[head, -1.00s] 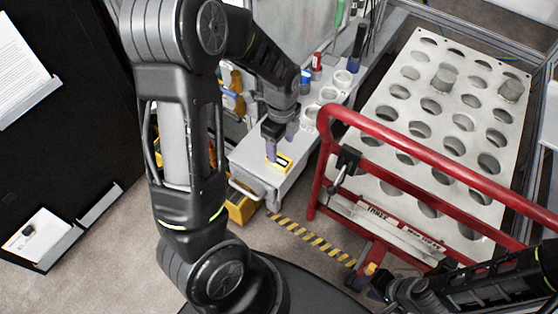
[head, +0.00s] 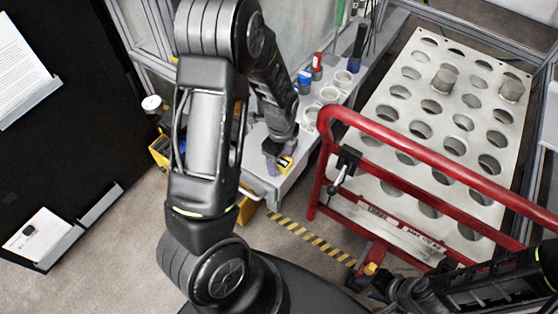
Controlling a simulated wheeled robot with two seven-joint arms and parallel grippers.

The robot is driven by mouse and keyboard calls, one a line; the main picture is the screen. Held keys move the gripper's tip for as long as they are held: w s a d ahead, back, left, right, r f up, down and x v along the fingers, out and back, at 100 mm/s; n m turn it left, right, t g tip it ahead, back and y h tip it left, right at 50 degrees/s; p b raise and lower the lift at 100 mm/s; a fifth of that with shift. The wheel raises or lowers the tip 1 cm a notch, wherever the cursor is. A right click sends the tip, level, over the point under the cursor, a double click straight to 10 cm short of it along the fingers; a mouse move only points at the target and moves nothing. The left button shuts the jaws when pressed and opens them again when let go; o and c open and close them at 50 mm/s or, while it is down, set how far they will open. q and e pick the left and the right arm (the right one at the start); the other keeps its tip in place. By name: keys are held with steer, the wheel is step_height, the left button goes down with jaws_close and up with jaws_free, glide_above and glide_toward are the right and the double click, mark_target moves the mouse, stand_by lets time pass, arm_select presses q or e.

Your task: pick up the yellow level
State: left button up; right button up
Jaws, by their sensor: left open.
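The yellow level (head: 286,166), with a dark face, lies on the grey cart top near its front edge, just left of the red rail. My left gripper (head: 273,168) is open at the level's left side and partly covers it. I cannot tell whether its fingers touch the level. My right gripper (head: 375,286) is low at the bottom right, below the red frame, far from the level. Its fingers are too small and dark to read.
A red tubular frame (head: 430,155) stands right of the level, before a pale plate with round holes (head: 440,125). White cups (head: 328,95) and bottles stand behind the level on the cart. A yellow bin (head: 160,150) shows left of my arm.

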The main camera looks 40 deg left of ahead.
arm_select(q)
steer(key=shift+c, duration=0.2)
stand_by(0.4)
jaws_close()
stand_by(0.5)
